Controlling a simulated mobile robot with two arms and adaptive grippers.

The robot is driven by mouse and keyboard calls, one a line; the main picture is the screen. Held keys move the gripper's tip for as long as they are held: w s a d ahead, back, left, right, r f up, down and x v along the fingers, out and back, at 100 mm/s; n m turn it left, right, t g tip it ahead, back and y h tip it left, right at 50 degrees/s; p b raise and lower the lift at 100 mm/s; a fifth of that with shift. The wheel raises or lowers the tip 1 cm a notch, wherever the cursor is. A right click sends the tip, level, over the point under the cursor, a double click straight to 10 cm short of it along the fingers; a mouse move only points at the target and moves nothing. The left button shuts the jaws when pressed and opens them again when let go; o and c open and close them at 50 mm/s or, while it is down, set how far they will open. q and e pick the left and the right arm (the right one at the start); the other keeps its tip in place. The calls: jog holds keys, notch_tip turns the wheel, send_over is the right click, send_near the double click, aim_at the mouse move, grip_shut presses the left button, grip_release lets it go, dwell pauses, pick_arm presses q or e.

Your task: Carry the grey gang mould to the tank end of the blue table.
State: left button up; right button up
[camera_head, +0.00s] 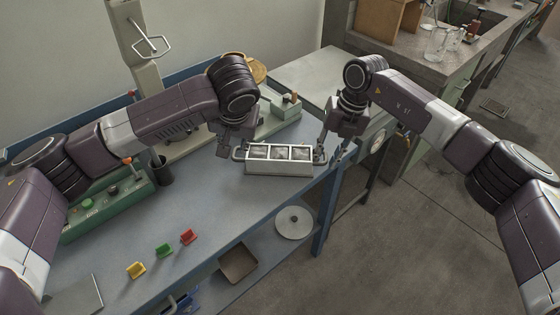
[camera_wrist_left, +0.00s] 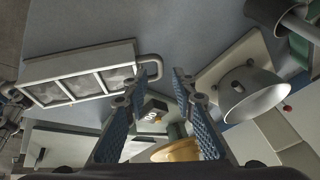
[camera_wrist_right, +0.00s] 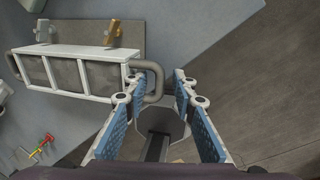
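The grey gang mould (camera_head: 281,168) has three square compartments with grey contents and a loop handle at each end. It is near the right end of the blue table (camera_head: 205,215). My left gripper (camera_head: 228,147) is at its left handle; in the left wrist view the open fingers (camera_wrist_left: 160,75) have that handle (camera_wrist_left: 152,65) close by the left fingertip. My right gripper (camera_head: 327,145) is at its right handle, which shows between the open fingers (camera_wrist_right: 158,78) in the right wrist view (camera_wrist_right: 154,88). Neither handle looks clamped.
Yellow (camera_head: 136,270), green (camera_head: 164,251) and red (camera_head: 189,236) clips lie toward the table's front edge. A green control box (camera_head: 108,203) and black cup (camera_head: 161,171) stand at left. A grey-green machine (camera_head: 278,112) stands behind the mould. The table between clips and mould is clear.

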jog(key=shift+r, duration=0.2)
pick_arm(q)
jog(key=v, duration=0.5)
jog(key=shift+a+r, duration=0.1)
jog(key=shift+a, duration=0.05)
pick_arm(e)
notch_tip(320, 180, up, 11)
jog(key=d, duration=0.2)
jog(key=shift+d+r, duration=0.15)
jog(key=shift+r, duration=0.05)
jog(key=shift+f, duration=0.1)
